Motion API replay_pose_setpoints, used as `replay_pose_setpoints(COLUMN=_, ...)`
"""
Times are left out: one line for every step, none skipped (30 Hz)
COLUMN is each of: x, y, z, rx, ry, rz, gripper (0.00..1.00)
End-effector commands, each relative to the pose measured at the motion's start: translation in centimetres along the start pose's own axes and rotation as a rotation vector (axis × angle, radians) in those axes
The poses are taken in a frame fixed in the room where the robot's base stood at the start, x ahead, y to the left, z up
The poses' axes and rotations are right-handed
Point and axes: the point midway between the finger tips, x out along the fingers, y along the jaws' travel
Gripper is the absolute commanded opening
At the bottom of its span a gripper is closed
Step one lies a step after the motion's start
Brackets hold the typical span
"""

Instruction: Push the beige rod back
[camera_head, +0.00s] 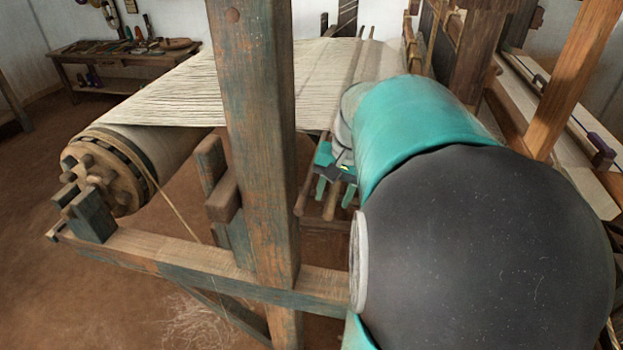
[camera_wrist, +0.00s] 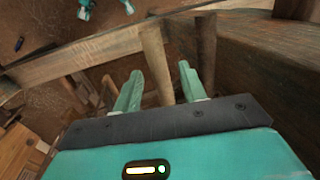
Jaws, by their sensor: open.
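Whether a finger touches a rod cannot be told. In the head view my gripper (camera_head: 334,190) points down beside the rod ends below the warp, and my own arm hides much of that area.
A thick wooden post (camera_head: 258,150) stands left of my gripper, on a horizontal beam (camera_head: 180,256). The pale warp (camera_head: 190,92) stretches behind it from a roller (camera_head: 105,170). A tool bench (camera_head: 120,58) stands at the back left. Open brown floor lies at the left.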

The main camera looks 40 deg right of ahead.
Motion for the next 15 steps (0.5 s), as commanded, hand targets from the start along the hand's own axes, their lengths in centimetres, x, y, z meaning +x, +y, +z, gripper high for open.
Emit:
replay_pose_setpoints(x=-0.01, y=0.00, z=0.00, rx=0.000, ry=0.000, rz=0.000, gripper=0.41)
replay_pose_setpoints(x=-0.02, y=0.00, z=0.00, rx=0.000, ry=0.000, rz=0.000, gripper=0.41)
replay_pose_setpoints(x=-0.02, y=0.00, z=0.00, rx=0.000, ry=0.000, rz=0.000, gripper=0.41)
replay_pose_setpoints(x=-0.03, y=0.00, z=0.01, rx=0.000, ry=0.000, rz=0.000, gripper=0.36)
replay_pose_setpoints(x=-0.03, y=0.00, z=0.01, rx=0.000, ry=0.000, rz=0.000, gripper=0.30)
replay_pose_setpoints(x=-0.04, y=0.00, z=0.01, rx=0.000, ry=0.000, rz=0.000, gripper=0.22)
replay_pose_setpoints(x=-0.04, y=0.00, z=0.01, rx=0.000, ry=0.000, rz=0.000, gripper=0.16)
replay_pose_setpoints(x=-0.04, y=0.00, z=0.01, rx=0.000, ry=0.000, rz=0.000, gripper=0.10)
replay_pose_setpoints(x=-0.05, y=0.00, z=0.01, rx=0.000, ry=0.000, rz=0.000, gripper=0.02)
replay_pose_setpoints(x=-0.05, y=0.00, z=0.01, rx=0.000, ry=0.000, rz=0.000, gripper=0.00)
replay_pose_setpoints(x=-0.05, y=0.00, z=0.00, rx=0.000, ry=0.000, rz=0.000, gripper=0.00)
replay_pose_setpoints(x=-0.05, y=0.00, z=0.01, rx=0.000, ry=0.000, rz=0.000, gripper=0.00)
replay_pose_setpoints(x=-0.06, y=0.00, z=0.00, rx=0.000, ry=0.000, rz=0.000, gripper=0.00)
replay_pose_setpoints(x=-0.06, y=-0.01, z=0.00, rx=0.000, ry=0.000, rz=0.000, gripper=0.00)
replay_pose_setpoints(x=-0.04, y=-0.09, z=0.00, rx=0.000, ry=0.000, rz=0.000, gripper=0.00)
